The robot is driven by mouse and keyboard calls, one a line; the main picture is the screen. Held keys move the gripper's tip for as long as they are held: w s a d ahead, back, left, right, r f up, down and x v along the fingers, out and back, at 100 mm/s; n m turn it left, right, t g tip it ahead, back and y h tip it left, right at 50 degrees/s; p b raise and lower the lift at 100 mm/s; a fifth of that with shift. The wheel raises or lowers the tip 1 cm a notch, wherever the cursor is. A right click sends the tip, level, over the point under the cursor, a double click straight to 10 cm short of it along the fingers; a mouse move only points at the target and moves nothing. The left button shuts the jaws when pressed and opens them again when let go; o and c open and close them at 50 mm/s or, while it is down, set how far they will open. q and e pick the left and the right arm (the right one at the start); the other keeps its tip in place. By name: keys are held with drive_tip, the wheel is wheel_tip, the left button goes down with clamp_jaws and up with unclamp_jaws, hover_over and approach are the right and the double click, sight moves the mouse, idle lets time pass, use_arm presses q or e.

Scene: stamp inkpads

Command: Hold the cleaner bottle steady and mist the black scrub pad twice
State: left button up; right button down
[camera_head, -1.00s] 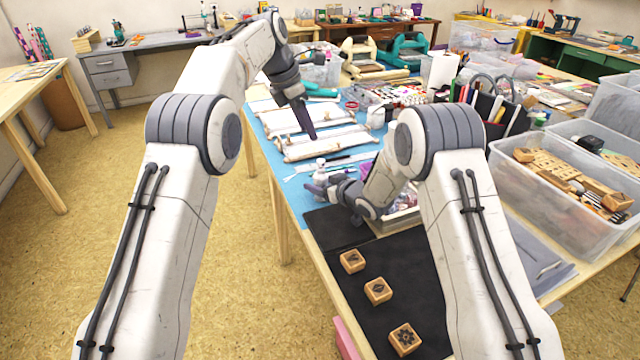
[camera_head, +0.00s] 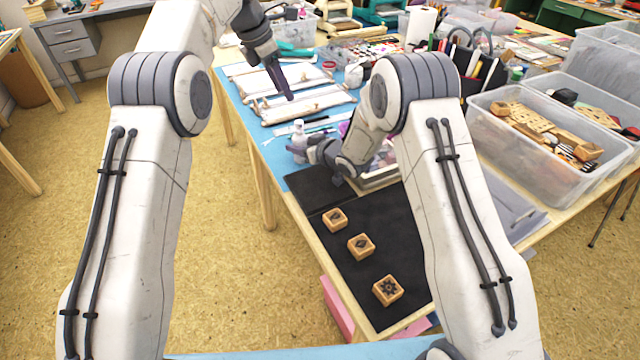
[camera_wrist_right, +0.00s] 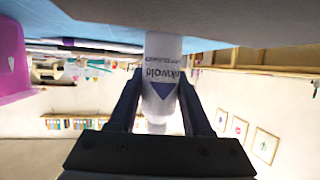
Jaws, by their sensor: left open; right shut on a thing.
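The white cleaner bottle (camera_head: 299,131) stands upright near the left edge of the blue mat in the head view. My right gripper (camera_head: 303,149) is shut on it, and the bottle's printed body (camera_wrist_right: 163,62) shows between the two fingers in the right wrist view, which is upside down. I cannot tell whether its base touches the table. A black pad (camera_head: 312,188) lies on the table just nearer than the right gripper. My left gripper (camera_head: 289,97) is open and empty, pointing down over white tray-like pieces (camera_head: 305,103).
A larger black mat (camera_head: 385,258) holds wooden stamps (camera_head: 361,246) at the front. A clear bin (camera_head: 530,165) of stamps stands at the right. A purple object (camera_wrist_right: 12,60) shows beside the bottle in the wrist view. My right forearm hides part of a tray behind it.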

use_arm(q)
drive_tip(key=c, duration=0.7)
drive_tip(key=shift+m, duration=0.3)
clamp_jaws()
drive_tip(key=shift+w+d+f+m+t+y, duration=0.25)
drive_tip(key=shift+d+f+m+t+y, duration=0.6)
drive_tip(key=shift+m, duration=3.2)
drive_tip(key=shift+w+d+f+m+y, duration=0.1)
drive_tip(key=shift+w+d+f+m, duration=0.2)
drive_tip(key=shift+f+m, duration=2.4)
drive_tip(key=shift+w+d+r+m+t+y, duration=0.2)
drive_tip(key=shift+d+m+t+y, duration=0.35)
drive_tip(key=shift+m, duration=4.8)
